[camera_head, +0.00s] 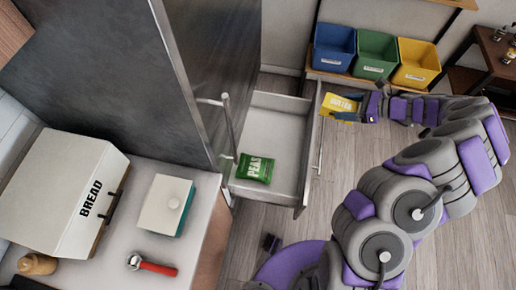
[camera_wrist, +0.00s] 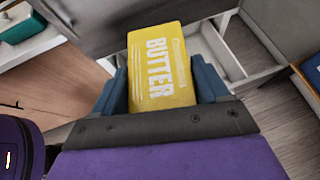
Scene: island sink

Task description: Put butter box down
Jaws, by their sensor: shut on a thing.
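The butter box (camera_head: 341,104) is yellow with white lettering. The drawer's inside also shows behind the box in the wrist view (camera_wrist: 212,52).
Blue (camera_head: 333,45), green (camera_head: 376,52) and yellow (camera_head: 416,60) bins stand at the back right. A bread box (camera_head: 68,190), a teal-sided box with a white lid (camera_head: 166,203) and a red-handled tool (camera_head: 152,265) are on the left counter. The drawer's far part looks empty.

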